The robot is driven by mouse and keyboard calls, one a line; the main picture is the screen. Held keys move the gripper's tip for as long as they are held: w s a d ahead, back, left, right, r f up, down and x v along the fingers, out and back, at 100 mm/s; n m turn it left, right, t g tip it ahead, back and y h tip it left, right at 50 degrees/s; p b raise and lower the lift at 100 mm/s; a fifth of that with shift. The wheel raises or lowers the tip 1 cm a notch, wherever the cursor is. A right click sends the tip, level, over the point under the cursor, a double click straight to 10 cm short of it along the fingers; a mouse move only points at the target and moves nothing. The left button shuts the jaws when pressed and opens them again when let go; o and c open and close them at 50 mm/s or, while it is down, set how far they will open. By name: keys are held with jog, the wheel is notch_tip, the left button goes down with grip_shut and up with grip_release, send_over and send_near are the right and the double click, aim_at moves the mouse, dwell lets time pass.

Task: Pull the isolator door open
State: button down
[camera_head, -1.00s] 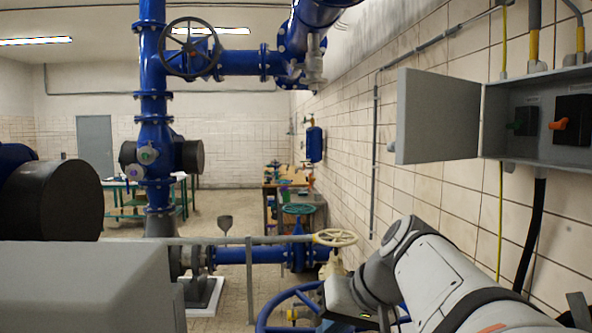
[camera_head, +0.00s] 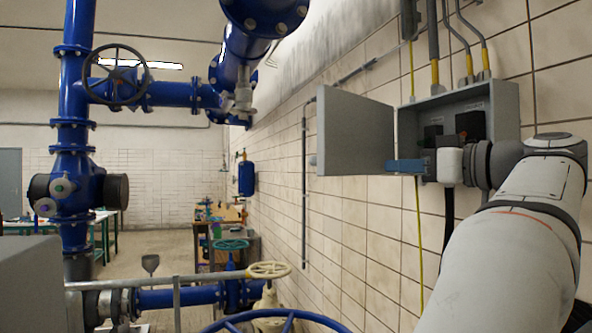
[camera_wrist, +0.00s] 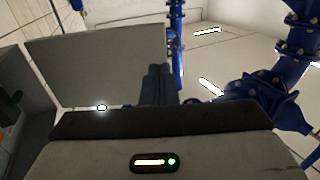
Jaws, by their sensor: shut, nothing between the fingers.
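The grey isolator door (camera_head: 352,135) stands swung out from the left side of the grey wall box (camera_head: 507,105), leaving the inside in view. It also shows as a flat panel in the wrist view (camera_wrist: 95,70). My gripper (camera_head: 390,166) is shut and empty, its blue fingers pointing left in front of the box, by the lower right of the door. In the wrist view the dark fingers (camera_wrist: 157,72) lie close to the door's right end. I cannot tell whether they touch it. My wrist hides the lower part of the box.
Dark switches (camera_head: 470,125) sit inside the box; conduits (camera_head: 433,45) rise above it. The tiled wall (camera_head: 350,215) runs behind. A cream handwheel (camera_head: 269,270) and a blue handwheel (camera_head: 275,318) stand low ahead. Blue pipes (camera_head: 72,110) are at left.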

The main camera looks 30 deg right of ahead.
aim_at(328, 167)
jog(key=p+x, duration=0.3)
jog(key=x, duration=1)
